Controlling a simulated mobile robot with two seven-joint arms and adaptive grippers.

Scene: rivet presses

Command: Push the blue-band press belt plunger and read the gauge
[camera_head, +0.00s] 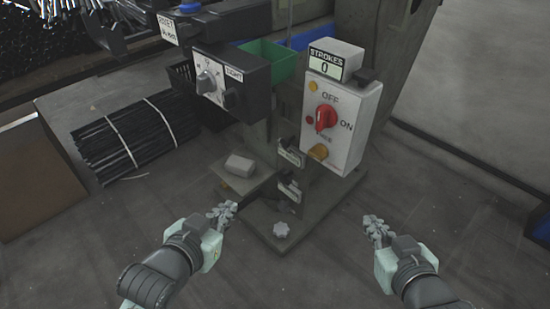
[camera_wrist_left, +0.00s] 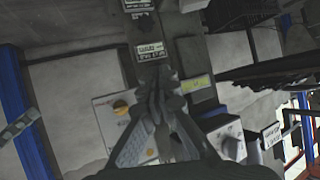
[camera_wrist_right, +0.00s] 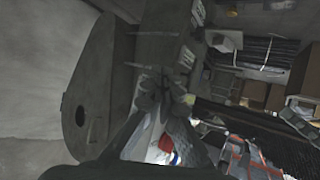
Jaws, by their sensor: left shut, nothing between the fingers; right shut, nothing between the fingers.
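A grey rivet press stands ahead of me, with its base plate (camera_head: 325,225) on the floor. Its white control box (camera_head: 345,120) has a red switch (camera_head: 326,118) between OFF and ON, and a counter (camera_head: 327,64) reading STROKES 0. A dark box (camera_head: 229,80) on its left has a grey knob (camera_head: 207,81) and a TIGHT label. A blue part (camera_head: 190,6) shows at the top edge. I cannot make out the belt plunger or a gauge face. My left gripper (camera_head: 224,212) is shut and empty, left of the base. My right gripper (camera_head: 374,228) is shut and empty, right of it.
A strapped bundle of black rods (camera_head: 130,138) lies on the floor at left, by a brown box (camera_head: 35,180). A green bin (camera_head: 268,62) is behind the press. A small grey block (camera_head: 240,165) sits on a low ledge. Floor at right is clear.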

